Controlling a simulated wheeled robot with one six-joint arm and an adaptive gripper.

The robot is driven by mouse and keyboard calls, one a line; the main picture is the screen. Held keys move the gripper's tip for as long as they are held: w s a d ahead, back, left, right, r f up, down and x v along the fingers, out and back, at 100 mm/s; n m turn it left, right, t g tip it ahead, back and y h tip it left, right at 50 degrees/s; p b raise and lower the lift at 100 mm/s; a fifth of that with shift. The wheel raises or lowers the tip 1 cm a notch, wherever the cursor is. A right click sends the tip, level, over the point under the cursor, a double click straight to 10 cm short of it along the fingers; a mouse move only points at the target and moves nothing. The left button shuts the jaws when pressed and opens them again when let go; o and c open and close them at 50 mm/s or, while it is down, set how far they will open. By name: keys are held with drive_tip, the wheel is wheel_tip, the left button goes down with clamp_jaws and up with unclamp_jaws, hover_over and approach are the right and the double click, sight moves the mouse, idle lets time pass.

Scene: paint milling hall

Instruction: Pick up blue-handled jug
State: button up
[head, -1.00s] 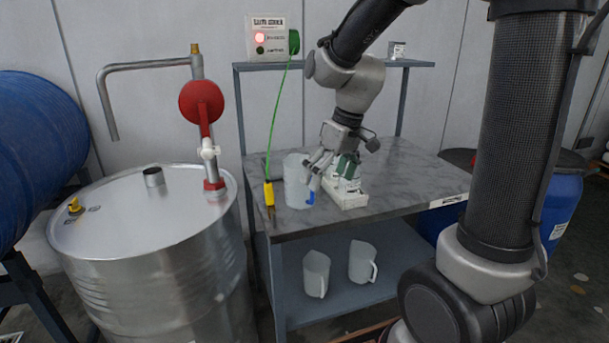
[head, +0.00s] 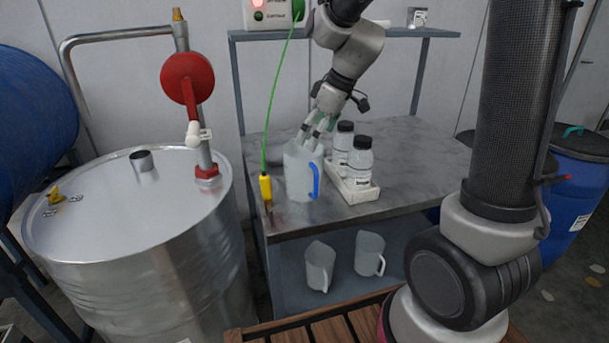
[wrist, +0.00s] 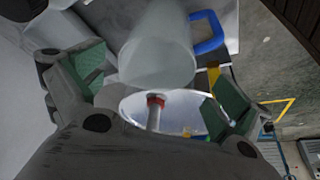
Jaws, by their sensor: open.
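The blue-handled jug (head: 302,177) stands upright on the grey table top. It is a translucent pale jug, and its blue handle (head: 314,181) faces the front right. My gripper (head: 312,138) is at the jug's upper rim, pointing down and to the left. In the wrist view the jug (wrist: 158,52) lies ahead between the two green-padded fingers of my gripper (wrist: 155,92), with its blue handle (wrist: 209,34) on the right. The fingers are apart and there is space on both sides of the jug. I cannot tell whether a finger touches the rim.
A white tray (head: 358,195) with black-capped bottles (head: 361,158) stands close to the right of the jug. A yellow clamp (head: 265,187) on a green cable is on its left. Two plain jugs (head: 320,267) (head: 369,253) stand on the lower shelf. A steel drum (head: 150,260) is at left.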

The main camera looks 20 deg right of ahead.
sight(305, 155)
drive_tip(key=x, duration=0.7)
drive_tip(key=shift+w+a, duration=0.1)
drive_tip(key=shift+w, duration=0.05)
drive_tip(key=c, duration=0.9)
